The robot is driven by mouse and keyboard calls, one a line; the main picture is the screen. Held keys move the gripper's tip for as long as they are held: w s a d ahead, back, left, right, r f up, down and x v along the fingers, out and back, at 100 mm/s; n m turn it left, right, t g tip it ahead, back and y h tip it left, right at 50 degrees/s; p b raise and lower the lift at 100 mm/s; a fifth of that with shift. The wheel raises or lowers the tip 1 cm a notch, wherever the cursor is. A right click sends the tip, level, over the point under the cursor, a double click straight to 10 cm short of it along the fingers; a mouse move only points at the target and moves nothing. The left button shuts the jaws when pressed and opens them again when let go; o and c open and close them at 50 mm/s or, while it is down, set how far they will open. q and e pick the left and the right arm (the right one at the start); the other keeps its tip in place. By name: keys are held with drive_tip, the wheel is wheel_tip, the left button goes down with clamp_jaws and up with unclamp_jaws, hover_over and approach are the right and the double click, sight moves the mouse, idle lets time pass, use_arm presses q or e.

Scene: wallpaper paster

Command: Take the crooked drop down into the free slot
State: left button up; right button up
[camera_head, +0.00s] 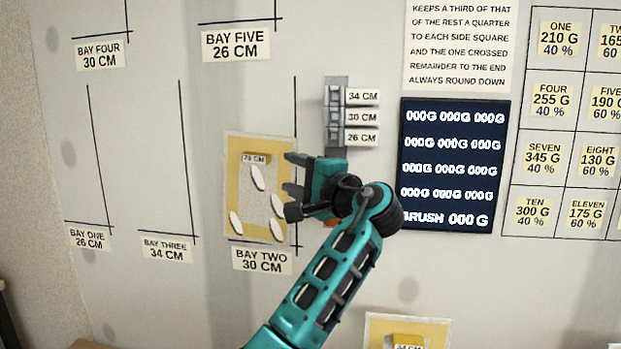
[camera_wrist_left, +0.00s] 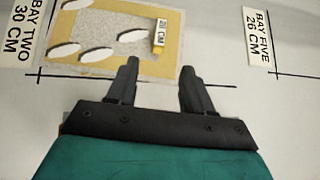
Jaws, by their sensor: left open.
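A drop (camera_head: 243,190), a pale sheet with a yellow border and white ovals, hangs in bay two, leaning slightly. It carries a small yellow tab (camera_head: 256,158) whose number I cannot read surely. The drop also shows in the left wrist view (camera_wrist_left: 90,25), with its tab (camera_wrist_left: 158,40). My left gripper (camera_head: 288,174) is open and empty, in front of the drop's right edge; its fingers point towards the tab in the wrist view, apart from it. A grey rack (camera_head: 335,117) labelled 34, 30 and 26 CM is above the gripper. My right gripper is out of view.
Bays one (camera_head: 88,238), three (camera_head: 167,249), four (camera_head: 100,55) and five (camera_head: 236,45) look bare inside their black lines. Another yellow-bordered drop (camera_head: 440,333) shows at the bottom. A dark number board (camera_head: 455,179) and a gram chart (camera_head: 565,130) are on the right.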

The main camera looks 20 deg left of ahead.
sight(264, 161)
use_arm(q)
drive_tip(key=p+x, duration=0.1)
drive_tip(key=x, duration=0.9)
drive_tip(key=shift+w+a, duration=0.25)
drive_tip(key=shift+a, duration=0.1)
clamp_jaws()
